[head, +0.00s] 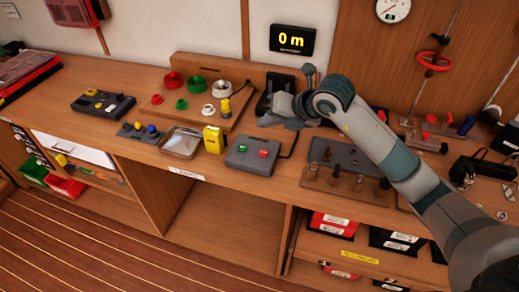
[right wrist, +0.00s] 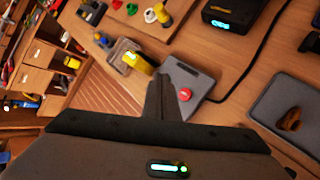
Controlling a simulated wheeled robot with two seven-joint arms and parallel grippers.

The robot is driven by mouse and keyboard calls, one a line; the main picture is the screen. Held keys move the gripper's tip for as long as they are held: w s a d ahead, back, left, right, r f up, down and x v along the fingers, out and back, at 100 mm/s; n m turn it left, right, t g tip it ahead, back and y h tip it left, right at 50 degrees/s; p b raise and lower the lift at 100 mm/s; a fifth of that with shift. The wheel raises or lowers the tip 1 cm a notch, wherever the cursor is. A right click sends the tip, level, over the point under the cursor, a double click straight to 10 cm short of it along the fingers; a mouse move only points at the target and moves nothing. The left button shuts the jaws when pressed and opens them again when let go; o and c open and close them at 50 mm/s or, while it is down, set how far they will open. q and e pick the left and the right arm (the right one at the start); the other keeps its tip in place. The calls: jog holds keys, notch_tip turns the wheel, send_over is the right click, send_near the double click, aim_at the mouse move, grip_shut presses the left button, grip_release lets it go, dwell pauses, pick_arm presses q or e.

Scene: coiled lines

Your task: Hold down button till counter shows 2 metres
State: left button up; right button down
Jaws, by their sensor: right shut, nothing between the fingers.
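The counter (head: 292,40) on the back wall reads "0 m" in yellow digits. A grey control box (head: 250,163) stands on the bench with a green button (head: 241,147) and a red button (head: 263,153) on top. My right gripper (head: 266,122) is shut and empty, above and behind the box, apart from it in the head view. In the right wrist view the shut fingers (right wrist: 161,80) overlap the left part of the box (right wrist: 190,76); the red button (right wrist: 184,95) shows right of them and the green button is hidden. My left gripper is out of view.
A yellow device (head: 213,139) and a clear tray (head: 181,142) stand left of the box. A board with red, green and white spools (head: 221,91) lies behind them. A grey plate with small posts (head: 345,158) is to the right. A black cable runs from the box.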

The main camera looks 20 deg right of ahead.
aim_at(267, 154)
jog(key=shift+w+d, duration=0.1)
jog(key=shift+d, duration=0.2)
jog(key=shift+f, duration=0.1)
